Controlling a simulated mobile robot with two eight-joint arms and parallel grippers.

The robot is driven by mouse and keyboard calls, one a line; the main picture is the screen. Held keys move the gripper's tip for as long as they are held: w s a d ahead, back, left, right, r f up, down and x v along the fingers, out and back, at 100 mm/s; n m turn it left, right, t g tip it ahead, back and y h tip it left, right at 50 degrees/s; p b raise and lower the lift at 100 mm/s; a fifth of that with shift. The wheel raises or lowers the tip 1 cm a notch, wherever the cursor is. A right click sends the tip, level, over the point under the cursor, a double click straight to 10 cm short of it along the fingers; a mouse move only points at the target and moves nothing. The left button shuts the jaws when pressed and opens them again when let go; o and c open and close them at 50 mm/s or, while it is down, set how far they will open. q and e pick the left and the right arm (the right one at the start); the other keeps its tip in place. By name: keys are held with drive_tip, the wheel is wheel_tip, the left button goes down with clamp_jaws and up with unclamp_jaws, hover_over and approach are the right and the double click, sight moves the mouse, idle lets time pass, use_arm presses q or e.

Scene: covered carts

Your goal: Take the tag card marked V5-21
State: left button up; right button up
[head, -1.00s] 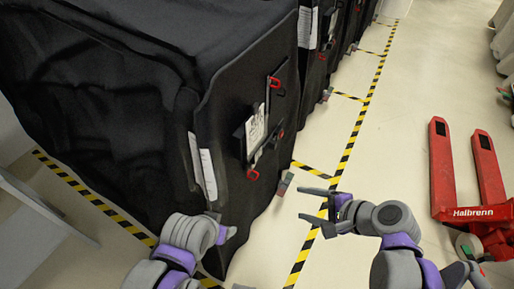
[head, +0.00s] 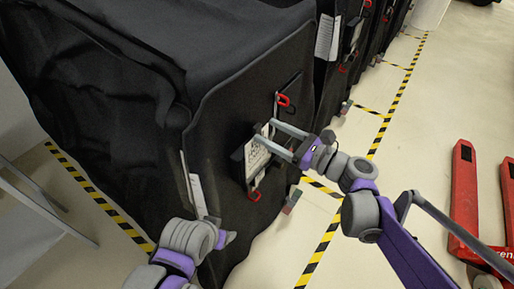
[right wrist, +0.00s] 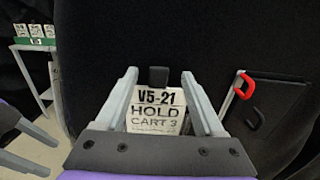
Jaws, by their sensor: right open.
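The tag card (right wrist: 158,110) marked V5-21, HOLD, CART 3 is white with black print. It hangs upright on the black cover of the nearest cart, under a small dark clip. In the head view the card (head: 257,155) shows partly, behind my right gripper's fingers. My right gripper (head: 277,138) is open, its two fingers reaching toward the card; in the right wrist view the fingers (right wrist: 160,78) stand on either side of it. I cannot tell whether they touch it. My left gripper (head: 221,230) is low beside the cart's corner; its fingers are not clear.
The covered cart (head: 225,110) fills the left, with red hooks (head: 283,100) by the card and a white sheet (head: 195,185) at its corner. More covered carts stand behind. A red pallet jack (head: 465,195) stands at right. Striped tape marks the open floor.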

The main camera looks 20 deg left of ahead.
sight(259, 128)
drive_tip(key=x, duration=0.4)
drive_tip(key=shift+w+a+f, duration=0.1)
drive_tip(key=shift+a+f, duration=0.05)
drive_tip(key=shift+a, duration=0.2)
clamp_jaws()
